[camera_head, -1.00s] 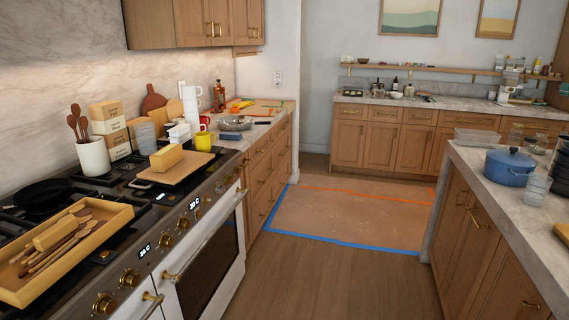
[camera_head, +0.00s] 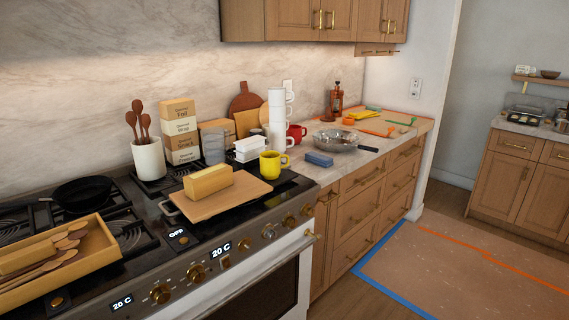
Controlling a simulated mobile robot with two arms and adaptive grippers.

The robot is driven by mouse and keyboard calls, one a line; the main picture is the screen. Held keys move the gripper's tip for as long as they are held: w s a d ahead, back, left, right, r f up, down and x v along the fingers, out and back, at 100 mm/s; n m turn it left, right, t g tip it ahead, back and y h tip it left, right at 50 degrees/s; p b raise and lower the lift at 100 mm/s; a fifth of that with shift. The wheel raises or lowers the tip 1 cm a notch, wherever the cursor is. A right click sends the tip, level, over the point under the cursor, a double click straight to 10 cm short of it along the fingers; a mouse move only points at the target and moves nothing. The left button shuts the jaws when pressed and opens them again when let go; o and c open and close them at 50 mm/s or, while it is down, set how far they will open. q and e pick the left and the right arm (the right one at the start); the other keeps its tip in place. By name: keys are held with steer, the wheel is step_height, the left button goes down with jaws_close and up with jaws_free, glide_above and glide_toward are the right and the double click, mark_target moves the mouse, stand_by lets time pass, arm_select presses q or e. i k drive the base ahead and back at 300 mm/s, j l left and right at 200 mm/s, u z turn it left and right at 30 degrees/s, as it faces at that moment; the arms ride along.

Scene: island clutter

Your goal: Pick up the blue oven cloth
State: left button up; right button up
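A small blue, flat block-like item (camera_head: 319,159), which appears to be the folded blue oven cloth, lies on the marble counter just right of the stove. It is near the counter's front edge, in front of a metal pan (camera_head: 336,141) and to the right of a yellow mug (camera_head: 273,164). Nothing covers it. Neither of my grippers is in view.
The stove (camera_head: 208,243) fills the lower left, with a wooden board (camera_head: 240,193) bearing a yellow block (camera_head: 207,181) and a wooden tray of spoons (camera_head: 103,241). White stacked cups (camera_head: 277,120) stand behind the mug. Floor at right, with a taped brown sheet (camera_head: 470,275), is clear.

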mark_target(325, 161)
steer(key=i+l, duration=0.1)
steer(key=l, duration=0.6)
steer(key=i+l+u, duration=0.25)
steer(key=i+l, duration=0.35)
steer(key=l, duration=0.1)
